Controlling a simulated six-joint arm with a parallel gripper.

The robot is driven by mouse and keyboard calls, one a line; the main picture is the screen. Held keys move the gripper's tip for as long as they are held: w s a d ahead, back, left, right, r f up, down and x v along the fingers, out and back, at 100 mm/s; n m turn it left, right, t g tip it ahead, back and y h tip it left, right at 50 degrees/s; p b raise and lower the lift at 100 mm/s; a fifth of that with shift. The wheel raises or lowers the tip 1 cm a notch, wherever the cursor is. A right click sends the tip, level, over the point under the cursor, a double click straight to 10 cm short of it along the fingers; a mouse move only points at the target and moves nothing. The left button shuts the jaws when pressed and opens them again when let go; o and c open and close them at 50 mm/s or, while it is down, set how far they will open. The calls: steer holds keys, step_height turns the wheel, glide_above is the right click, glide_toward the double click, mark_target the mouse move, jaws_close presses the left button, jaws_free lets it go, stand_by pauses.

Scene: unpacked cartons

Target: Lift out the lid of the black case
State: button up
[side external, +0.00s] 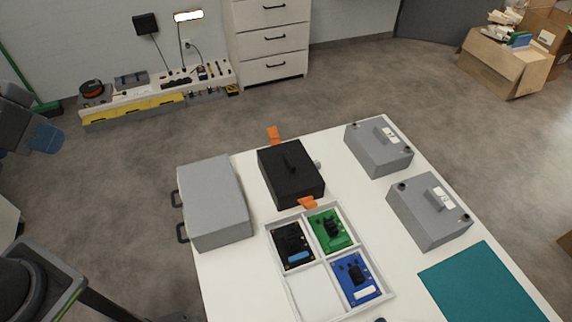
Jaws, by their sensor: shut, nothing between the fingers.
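The black case (291,182) stands on the white table, near the middle of the side external view. Its black lid (276,160) covers the top, with a raised black handle (290,162) at its centre. An orange tab (273,135) sticks out at its far side and another orange tab (308,202) at its near side. The lid looks seated; I cannot make out a gap around it. The inside of the case is hidden. My gripper does not show in this view, and nothing touches the case from above.
A white divided tray (268,235) with black, green and blue boards stands just in front. A grey case (215,203) is to the left. Two grey boxes (378,150) (428,215) stand to the right. A teal mat (483,285) lies at the front right. Space above the case is clear.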

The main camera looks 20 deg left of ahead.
steer(key=o, duration=0.8)
steer(key=shift+c, duration=0.2)
steer(key=w+d+r+n+g, duration=0.1)
steer(key=w+d+r, duration=0.1)
steer(key=w, duration=0.3)
steer(key=w+d+r+n, duration=0.1)
steer(key=w+d+r, duration=0.1)
steer(key=w, duration=0.3)
steer(key=n+g+y, duration=0.1)
steer(key=n+y, duration=0.2)
steer(key=n, duration=0.4)
glide_above(290, 159)
steer(key=s+d, duration=0.4)
step_height(290, 159, down, 17)
steer(key=x, duration=1.3)
steer(key=shift+a+f, duration=0.15)
steer(key=shift+a, duration=0.2)
